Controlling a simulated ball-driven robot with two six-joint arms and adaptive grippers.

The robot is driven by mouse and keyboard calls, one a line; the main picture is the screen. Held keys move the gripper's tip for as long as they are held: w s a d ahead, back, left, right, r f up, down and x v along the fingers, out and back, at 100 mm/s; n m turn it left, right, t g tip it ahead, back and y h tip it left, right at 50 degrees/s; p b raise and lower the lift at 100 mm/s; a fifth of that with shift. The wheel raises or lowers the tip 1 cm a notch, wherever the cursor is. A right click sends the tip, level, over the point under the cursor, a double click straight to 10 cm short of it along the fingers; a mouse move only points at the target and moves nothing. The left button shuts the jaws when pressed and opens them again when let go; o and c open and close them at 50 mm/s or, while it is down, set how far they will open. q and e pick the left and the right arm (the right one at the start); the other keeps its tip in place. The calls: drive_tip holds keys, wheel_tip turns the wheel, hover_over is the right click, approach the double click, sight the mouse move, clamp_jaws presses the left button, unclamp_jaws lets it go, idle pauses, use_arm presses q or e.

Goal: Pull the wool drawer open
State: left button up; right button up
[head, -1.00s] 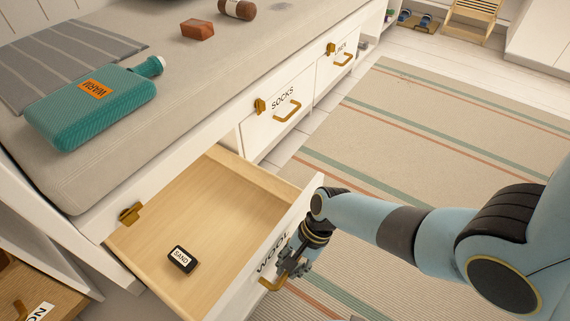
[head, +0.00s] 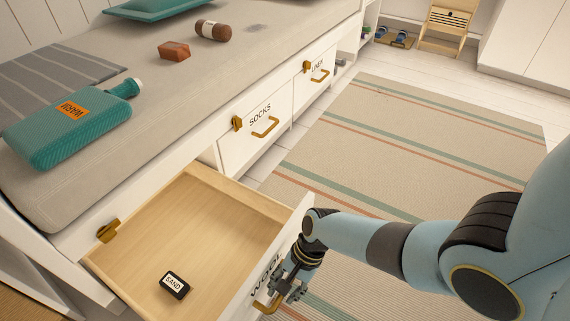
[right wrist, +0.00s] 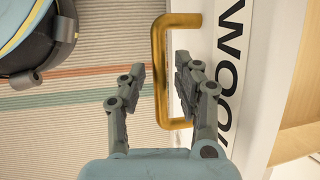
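The wool drawer (head: 190,225) stands well out of the white bench. Its wooden inside is in view, and its white front is lettered WOOL. Its brass handle (head: 262,307) is partly hidden by my right gripper (head: 290,288) in the head view. A small black box (head: 175,284) labelled SAND lies in the drawer. My left gripper is not in view.
The socks drawer (head: 245,150) and the linen drawer (head: 312,88) are shut. A teal bottle (head: 70,130), a brick-coloured block (head: 174,50) and a brown bottle (head: 212,30) lie on the cushion. A striped rug (head: 420,130) covers the floor in front.

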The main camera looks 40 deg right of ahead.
drive_tip(key=shift+o, duration=0.3)
drive_tip(key=shift+r, duration=0.1)
drive_tip(key=v, duration=1.1)
drive_tip(key=shift+d+r, duration=0.2)
drive_tip(key=shift+r, duration=0.15)
